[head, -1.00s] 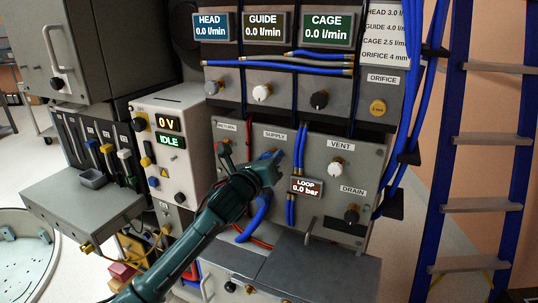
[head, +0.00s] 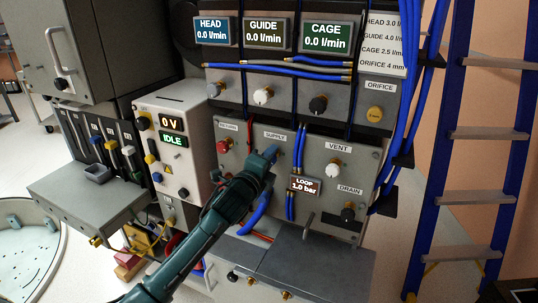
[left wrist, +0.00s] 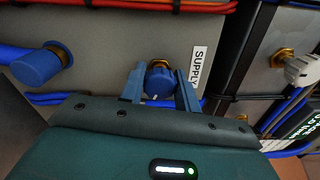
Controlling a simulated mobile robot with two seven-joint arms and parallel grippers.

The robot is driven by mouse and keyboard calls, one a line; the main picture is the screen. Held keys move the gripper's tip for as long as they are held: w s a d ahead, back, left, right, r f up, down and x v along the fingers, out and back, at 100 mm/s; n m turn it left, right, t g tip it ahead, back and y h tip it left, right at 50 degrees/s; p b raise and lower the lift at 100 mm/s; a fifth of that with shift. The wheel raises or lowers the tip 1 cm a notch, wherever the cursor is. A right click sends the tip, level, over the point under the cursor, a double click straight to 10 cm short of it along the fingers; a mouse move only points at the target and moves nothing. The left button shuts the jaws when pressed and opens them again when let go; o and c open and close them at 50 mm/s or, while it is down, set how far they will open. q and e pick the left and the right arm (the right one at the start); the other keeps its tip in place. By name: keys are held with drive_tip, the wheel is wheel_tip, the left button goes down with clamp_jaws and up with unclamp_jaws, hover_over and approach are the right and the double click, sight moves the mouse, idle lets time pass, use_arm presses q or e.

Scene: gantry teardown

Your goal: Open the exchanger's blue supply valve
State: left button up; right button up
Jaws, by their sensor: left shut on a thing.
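My left gripper (head: 267,157) reaches up to the grey loop panel, just below the SUPPLY label (head: 275,135). In the left wrist view, the blue supply valve knob (left wrist: 158,84) on its brass stem sits between the two blue fingers of the left gripper (left wrist: 160,92). The fingers are shut on the knob. A small white mark shows on the knob's lower face. In the head view the gripper mostly hides the knob. The loop display (head: 305,186) reads 1.0 bar. My right gripper is not in view.
The red return valve (head: 223,147) is left of the gripper, the white vent knob (head: 333,171) right, and the dark drain knob (head: 348,211) lower right. Blue hoses (head: 300,146) run close by the gripper's right side. A grey box (head: 313,272) juts out below.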

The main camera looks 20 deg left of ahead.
use_arm(q)
drive_tip(key=n+p, duration=0.1)
drive_tip(key=n, duration=0.3)
drive_tip(key=shift+n, duration=0.4)
idle(0.4)
drive_tip(key=o, duration=1)
drive_tip(key=shift+s, duration=0.15)
drive_tip(key=s, duration=0.4)
drive_tip(key=s+a, duration=0.1)
drive_tip(key=s, duration=0.3)
drive_tip(key=s+b, duration=0.1)
drive_tip(key=s, duration=0.3)
drive_tip(key=shift+s+a, duration=0.35)
drive_tip(key=shift+s, duration=0.05)
